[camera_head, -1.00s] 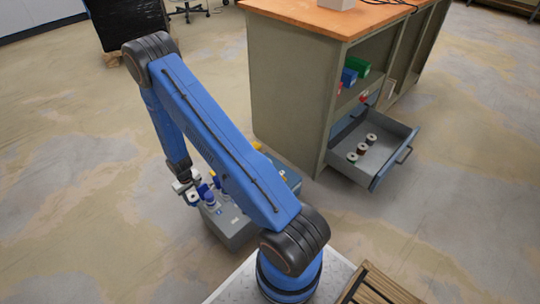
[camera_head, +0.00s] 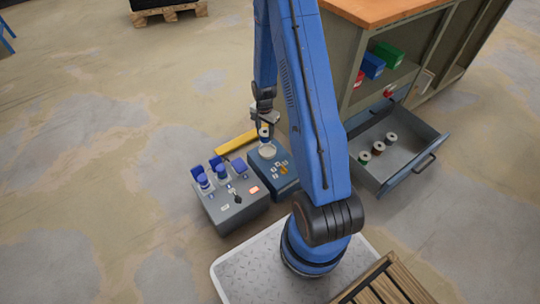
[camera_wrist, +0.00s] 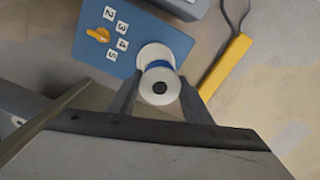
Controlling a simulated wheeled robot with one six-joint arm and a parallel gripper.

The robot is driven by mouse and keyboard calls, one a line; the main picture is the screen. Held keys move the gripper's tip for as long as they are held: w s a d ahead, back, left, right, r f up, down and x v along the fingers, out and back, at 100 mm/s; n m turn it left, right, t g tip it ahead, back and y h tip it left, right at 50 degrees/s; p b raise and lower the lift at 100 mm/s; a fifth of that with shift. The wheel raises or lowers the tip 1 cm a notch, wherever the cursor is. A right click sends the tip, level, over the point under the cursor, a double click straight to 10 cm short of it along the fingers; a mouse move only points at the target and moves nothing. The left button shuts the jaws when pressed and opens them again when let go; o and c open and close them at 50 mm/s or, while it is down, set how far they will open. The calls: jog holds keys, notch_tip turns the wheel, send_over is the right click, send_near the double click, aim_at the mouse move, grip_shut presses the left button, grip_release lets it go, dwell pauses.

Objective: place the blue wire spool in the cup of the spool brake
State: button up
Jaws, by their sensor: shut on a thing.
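The blue wire spool (camera_head: 264,133) has white flanges and a band of blue wire, and is held upright in my gripper (camera_head: 264,122). In the wrist view, the spool (camera_wrist: 160,86) sits between the two fingers (camera_wrist: 159,99). The spool brake is a blue box (camera_head: 287,186) on the floor with an orange dial and numbered labels; it also shows in the wrist view (camera_wrist: 87,42). Its pale round cup (camera_head: 267,152) is just below the spool. I cannot tell whether the spool touches the cup.
A grey box (camera_head: 232,213) with blue parts and a small lever stands left of the brake. A yellow bar (camera_head: 236,142) lies behind. To the right, an open drawer (camera_head: 400,158) of the workbench holds several spools.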

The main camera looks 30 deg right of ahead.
jog(key=shift+s+d+r+m, duration=0.2)
jog(key=shift+s+d+m, duration=0.1)
jog(key=shift+s+d+f, duration=0.1)
jog(key=shift+s+f, duration=0.05)
jog(key=shift+f, duration=4.75)
jog(key=shift+f, duration=0.15)
jog(key=o, duration=1.2)
